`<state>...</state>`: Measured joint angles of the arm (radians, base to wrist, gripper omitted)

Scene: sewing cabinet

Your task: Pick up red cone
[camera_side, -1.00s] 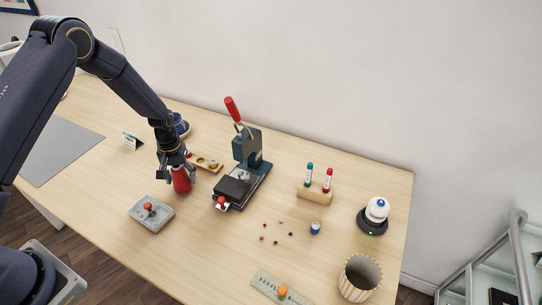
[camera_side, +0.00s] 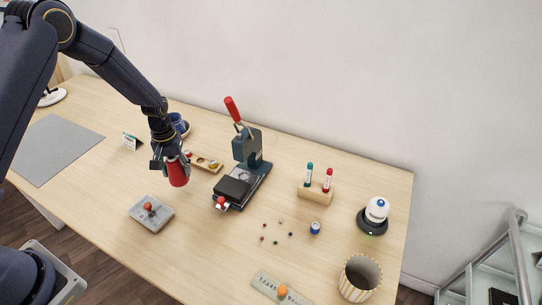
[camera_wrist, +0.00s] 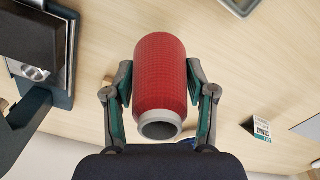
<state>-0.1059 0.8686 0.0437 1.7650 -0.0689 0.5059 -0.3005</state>
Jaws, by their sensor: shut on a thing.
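The red cone (camera_side: 178,172) is a red thread cone with a grey end. In the side view it hangs a little above the table, under my gripper (camera_side: 170,163). In the wrist view the red cone (camera_wrist: 160,80) stands between the two fingers of my gripper (camera_wrist: 160,92), its grey hollow end toward the camera. The fingers are shut on its sides. Its far end is hidden in the wrist view.
A press with a red handle (camera_side: 240,152) stands right of the cone. A grey tray (camera_side: 151,221) lies in front. A wooden block with holes (camera_side: 207,164) lies behind. A marker stand (camera_side: 315,195), a striped cup (camera_side: 358,278) and small beads are farther right.

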